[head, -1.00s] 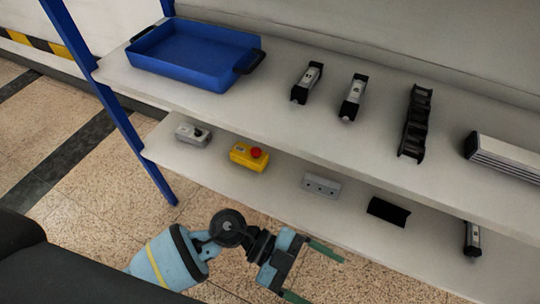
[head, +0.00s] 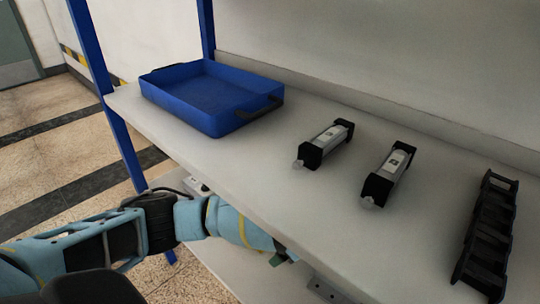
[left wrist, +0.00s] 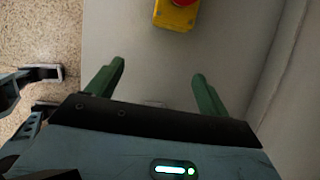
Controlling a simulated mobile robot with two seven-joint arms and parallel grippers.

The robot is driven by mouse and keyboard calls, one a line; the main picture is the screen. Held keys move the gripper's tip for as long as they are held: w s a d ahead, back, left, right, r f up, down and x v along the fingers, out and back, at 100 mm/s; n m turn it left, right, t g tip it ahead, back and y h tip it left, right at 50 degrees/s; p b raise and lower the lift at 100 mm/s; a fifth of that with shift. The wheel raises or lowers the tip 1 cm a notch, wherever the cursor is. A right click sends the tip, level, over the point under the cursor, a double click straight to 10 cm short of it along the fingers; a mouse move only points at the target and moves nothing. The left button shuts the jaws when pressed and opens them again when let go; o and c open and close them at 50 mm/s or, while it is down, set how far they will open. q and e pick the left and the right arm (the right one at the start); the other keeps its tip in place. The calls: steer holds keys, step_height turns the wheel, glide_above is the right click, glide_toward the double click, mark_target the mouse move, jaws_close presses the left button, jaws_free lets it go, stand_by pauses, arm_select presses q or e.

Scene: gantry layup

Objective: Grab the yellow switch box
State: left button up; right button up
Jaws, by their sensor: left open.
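The yellow switch box (left wrist: 175,14) with its red button (left wrist: 184,3) is at the top edge of the left wrist view, partly cut off. It lies on the grey lower shelf, ahead of my left gripper and roughly between the lines of its fingers. My left gripper (left wrist: 157,82) is open, with two green fingers wide apart and nothing between them. In the head view only a bit of the left gripper (head: 284,256) shows under the upper shelf, and the yellow box is hidden there. What looks like my right gripper (left wrist: 50,90) is at the left of the wrist view, its fingers apart and empty.
The upper shelf (head: 270,180) overhangs my left arm. On it are a blue tray (head: 190,118), two black-and-silver cylinders (head: 325,143) and a black chain piece (head: 487,235). A grey switch box (head: 195,187) shows partly behind my arm. A blue post (head: 122,140) stands at left.

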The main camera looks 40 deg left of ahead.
arm_select(q)
steer(key=a+b, duration=0.1)
steer(key=a, duration=0.2)
steer(key=w+a, duration=0.1)
steer(key=a, duration=0.3)
steer(key=a+b, duration=0.1)
steer(key=a, duration=0.3)
steer(key=shift+w+f+b, duration=0.15)
steer(key=shift+b, duration=0.2)
steer(key=shift+a, duration=0.45)
steer(key=shift+w, duration=0.1)
arm_select(e)
steer(key=f, duration=0.3)
steer(key=shift+s+f, duration=0.15)
steer(key=shift+s, duration=0.15)
